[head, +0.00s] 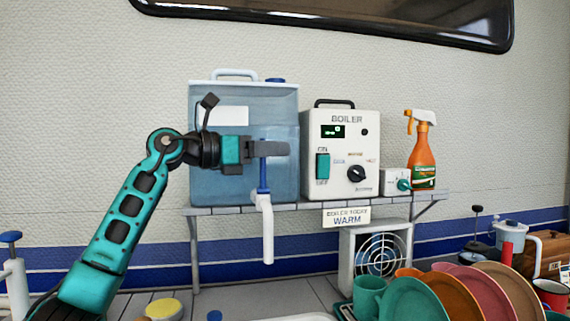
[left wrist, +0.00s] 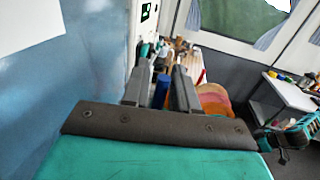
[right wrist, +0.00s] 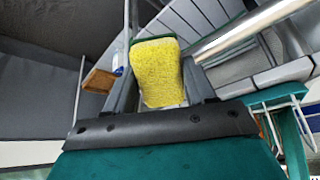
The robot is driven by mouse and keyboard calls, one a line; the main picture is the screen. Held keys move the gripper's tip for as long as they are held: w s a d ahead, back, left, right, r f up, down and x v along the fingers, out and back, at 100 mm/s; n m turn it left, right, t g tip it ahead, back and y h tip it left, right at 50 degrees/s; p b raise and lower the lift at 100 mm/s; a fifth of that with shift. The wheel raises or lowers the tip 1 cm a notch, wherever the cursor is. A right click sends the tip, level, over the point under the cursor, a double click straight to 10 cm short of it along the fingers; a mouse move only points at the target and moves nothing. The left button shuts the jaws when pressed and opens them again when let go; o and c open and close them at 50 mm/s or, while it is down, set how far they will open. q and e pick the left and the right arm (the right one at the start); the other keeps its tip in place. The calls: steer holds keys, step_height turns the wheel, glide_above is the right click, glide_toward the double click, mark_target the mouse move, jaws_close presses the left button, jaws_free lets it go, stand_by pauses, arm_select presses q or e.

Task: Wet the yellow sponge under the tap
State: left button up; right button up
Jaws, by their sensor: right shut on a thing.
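A blue water tank (head: 285,185) stands on the shelf against the wall. Its tap has a blue lever (head: 263,177) and a white spout (head: 267,235) pointing down. No water shows below the spout. My left gripper (head: 272,148) is at the top of the lever, in front of the tank. In the left wrist view the blue lever (left wrist: 161,92) stands between its two open fingers. My right gripper (right wrist: 158,88) is shut on the yellow sponge (right wrist: 157,72), which has a green layer at one end. The sponge and right gripper are outside the head view.
A boiler (head: 342,175) stands right of the tank, beside an orange spray bottle (head: 422,165). The shelf (head: 230,210) carries them. Colourful plates (head: 415,300) stand in a rack at lower right. A fan heater (head: 378,250) sits under the shelf.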

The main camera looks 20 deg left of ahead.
arm_select(q)
jaws_close()
stand_by(0.3)
steer(key=shift+s+d+m, duration=0.55)
steer(key=shift+s+m, duration=0.15)
steer(key=shift+m, duration=0.5)
steer(key=shift+o, duration=1.2)
jaws_free()
